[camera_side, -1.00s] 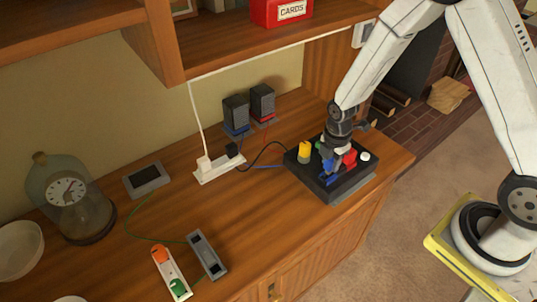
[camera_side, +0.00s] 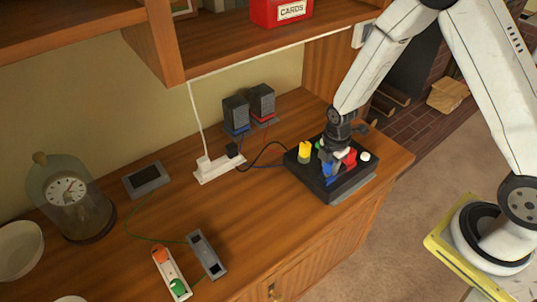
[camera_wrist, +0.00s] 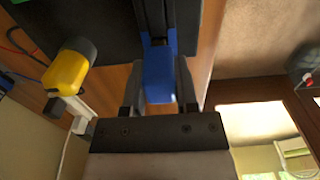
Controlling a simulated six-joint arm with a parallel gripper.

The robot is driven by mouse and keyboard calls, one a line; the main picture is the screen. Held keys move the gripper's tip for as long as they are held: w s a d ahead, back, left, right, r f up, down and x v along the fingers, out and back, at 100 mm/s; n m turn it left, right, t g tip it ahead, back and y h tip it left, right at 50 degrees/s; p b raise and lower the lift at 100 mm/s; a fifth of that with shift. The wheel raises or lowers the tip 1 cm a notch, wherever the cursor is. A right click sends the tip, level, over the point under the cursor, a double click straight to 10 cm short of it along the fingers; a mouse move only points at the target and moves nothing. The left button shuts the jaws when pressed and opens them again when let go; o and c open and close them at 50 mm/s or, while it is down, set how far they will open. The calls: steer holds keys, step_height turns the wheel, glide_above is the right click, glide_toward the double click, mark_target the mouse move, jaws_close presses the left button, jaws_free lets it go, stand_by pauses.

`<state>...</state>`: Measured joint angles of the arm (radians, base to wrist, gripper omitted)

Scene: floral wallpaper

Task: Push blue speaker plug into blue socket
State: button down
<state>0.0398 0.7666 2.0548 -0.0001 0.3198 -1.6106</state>
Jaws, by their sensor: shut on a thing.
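My gripper (camera_side: 332,158) is over the black box (camera_side: 312,188) on the cabinet top. In the wrist view my gripper (camera_wrist: 160,95) is shut on the blue plug (camera_wrist: 160,75), one grey finger on each side. The plug's far end meets a dark part in front of the black box (camera_wrist: 95,25). In the side view the blue plug (camera_side: 330,172) shows at the box's near part, partly covered by the fingers. The blue socket is not clearly visible, and I cannot tell how deep the plug sits.
A yellow plug (camera_side: 305,152) stands upright on the box, with a red one (camera_side: 349,158) and a white one (camera_side: 365,157) to the right. Two dark speakers (camera_side: 237,112) and a white power strip (camera_side: 218,167) with cables lie behind. The counter at left front is partly clear.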

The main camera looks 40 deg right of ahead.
steer(key=shift+f, duration=0.7)
steer(key=shift+c, duration=1.4)
jaws_free()
steer(key=shift+r, duration=0.1)
steer(key=shift+r, duration=3.8)
steer(key=shift+r, duration=0.1)
steer(key=shift+s+a+r+m, duration=0.1)
steer(key=shift+s+r+m, duration=0.3)
steer(key=shift+r+m, duration=0.45)
steer(key=s+r+m+t, duration=0.1)
steer(key=s+r+m, duration=0.2)
steer(key=m, duration=0.5)
steer(key=s+a+r+m+t, duration=0.1)
steer(key=s+r+m, duration=0.3)
steer(key=m, duration=0.4)
steer(key=shift+s+a+r+t, duration=0.15)
steer(key=shift+s+r+t, duration=0.15)
steer(key=shift+s, duration=0.5)
